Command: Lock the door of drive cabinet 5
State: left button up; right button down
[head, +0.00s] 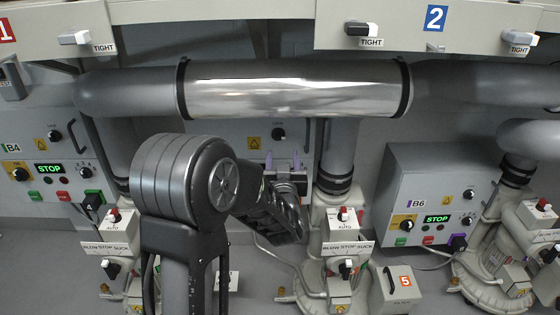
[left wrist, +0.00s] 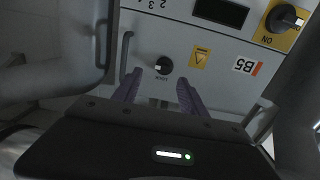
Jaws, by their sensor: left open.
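Drive cabinet 5 (head: 228,134) is a light grey box on the back wall, mostly hidden behind my left arm in the head view. The left wrist view shows its front (left wrist: 215,95) upside down, with a B5 label (left wrist: 246,66). Its round black lock knob (left wrist: 163,66) has a small pale mark and a LOCK label; it also shows in the head view (head: 278,134). My left gripper (head: 282,163) is open in front of the cabinet. Its purple fingers (left wrist: 158,92) point at the panel, with the knob between and beyond their tips. Contact is not visible.
A yellow-backed rotary switch (left wrist: 285,18) and a dark display (left wrist: 221,12) are on the same front. A grey bar handle (left wrist: 125,52) stands beside the left finger. A shiny pipe (head: 295,88) runs above; a blower (head: 342,255) stands below right.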

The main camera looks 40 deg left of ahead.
aim_at(280, 137)
pick_arm(q)
jog(key=shift+s+a+r, duration=0.15)
jog(key=shift+a+r, duration=0.15)
jog(key=shift+r, duration=0.15)
jog(key=b+x, duration=0.1)
jog(key=x, duration=0.7)
jog(key=shift+s, duration=0.1)
jog(key=shift+c, duration=0.5)
grip_shut()
